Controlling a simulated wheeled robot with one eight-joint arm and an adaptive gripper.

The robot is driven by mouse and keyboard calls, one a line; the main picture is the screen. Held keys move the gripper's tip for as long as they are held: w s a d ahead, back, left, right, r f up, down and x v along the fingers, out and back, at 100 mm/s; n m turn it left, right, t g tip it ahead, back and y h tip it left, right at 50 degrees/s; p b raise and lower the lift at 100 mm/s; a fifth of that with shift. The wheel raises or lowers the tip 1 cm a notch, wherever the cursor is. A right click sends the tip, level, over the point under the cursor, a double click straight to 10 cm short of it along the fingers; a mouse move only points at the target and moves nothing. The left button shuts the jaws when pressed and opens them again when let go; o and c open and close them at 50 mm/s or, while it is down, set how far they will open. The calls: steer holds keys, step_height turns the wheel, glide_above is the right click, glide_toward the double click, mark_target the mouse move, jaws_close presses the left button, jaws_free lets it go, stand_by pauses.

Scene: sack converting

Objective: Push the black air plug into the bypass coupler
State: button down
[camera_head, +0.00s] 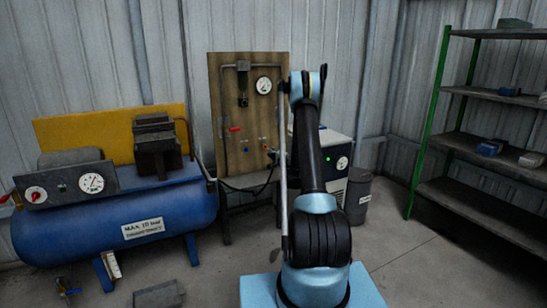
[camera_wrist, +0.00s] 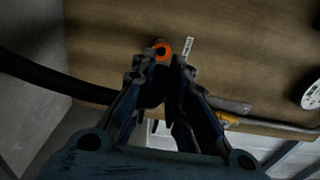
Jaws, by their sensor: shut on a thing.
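In the wrist view my gripper (camera_wrist: 162,68) is shut, its fingertips close together in front of the wooden board. The black air plug cannot be made out apart from the dark fingers. A thick black hose (camera_wrist: 45,78) comes in from the left and passes behind the fingers. An orange ring (camera_wrist: 161,47) with a dark middle, which looks like the bypass coupler, sits on the board just beyond the fingertips, partly covered by them. Whether plug and ring touch cannot be told.
The wooden board (camera_head: 220,80) carries a gauge (camera_head: 263,85), pipes and a red-handled valve (camera_head: 235,129). A small white label (camera_wrist: 188,47) is right of the ring. A blue compressor tank (camera_head: 110,218) stands left, a shelf rack (camera_head: 480,135) right. Open floor lies before the rack.

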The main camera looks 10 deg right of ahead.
steer(key=shift+x, duration=1.95)
steer(key=shift+x, duration=1.05)
stand_by(0.7)
steer(key=shift+s+r, duration=0.1)
steer(key=shift+s, duration=0.15)
steer(key=shift+s+d, duration=0.25)
steer(key=shift+s, duration=0.35)
steer(key=shift+x, duration=0.9)
stand_by(1.5)
steer(key=c, duration=1.5)
jaws_free()
steer(key=shift+s, duration=0.1)
